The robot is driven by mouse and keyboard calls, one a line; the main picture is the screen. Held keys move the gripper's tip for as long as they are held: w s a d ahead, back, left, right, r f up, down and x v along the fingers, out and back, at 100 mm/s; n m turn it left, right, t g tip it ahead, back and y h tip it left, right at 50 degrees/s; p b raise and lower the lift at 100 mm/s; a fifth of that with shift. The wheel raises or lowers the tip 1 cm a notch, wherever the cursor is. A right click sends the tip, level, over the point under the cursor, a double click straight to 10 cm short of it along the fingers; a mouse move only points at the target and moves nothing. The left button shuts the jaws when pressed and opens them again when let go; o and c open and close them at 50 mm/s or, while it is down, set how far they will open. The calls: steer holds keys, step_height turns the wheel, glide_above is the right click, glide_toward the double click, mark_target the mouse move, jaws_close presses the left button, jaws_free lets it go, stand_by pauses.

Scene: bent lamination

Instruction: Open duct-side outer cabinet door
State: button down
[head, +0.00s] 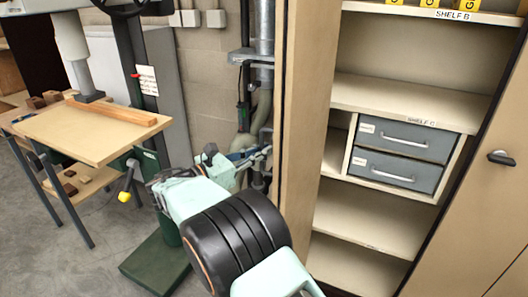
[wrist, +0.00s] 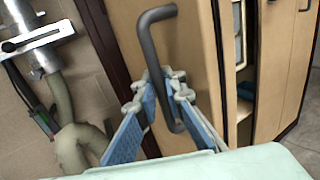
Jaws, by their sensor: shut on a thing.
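The duct-side outer cabinet door (head: 304,100) is a tan panel on the left of the cabinet, seen at a steep angle in the head view. It stands partly open beside the open shelves. In the wrist view the door (wrist: 200,45) carries a dark, bent bar handle (wrist: 148,50). My gripper (wrist: 165,82) has its blue-padded fingers on either side of the handle and is shut on it. In the head view my gripper (head: 258,155) reaches to the door's duct-facing side, and the handle there is hidden.
The shelves hold two grey drawers (head: 400,155). Another tan door (head: 475,210) with a dark handle stands at the right. The metal duct (head: 264,35) and grey pipes are close left of the door. A drill-press table (head: 85,130) stands farther left.

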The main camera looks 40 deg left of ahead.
steer(key=shift+s+a, duration=0.1)
steer(key=shift+a, duration=0.05)
steer(key=c, duration=2)
jaws_free()
steer(key=shift+c, duration=0.2)
steer(key=v, duration=1.2)
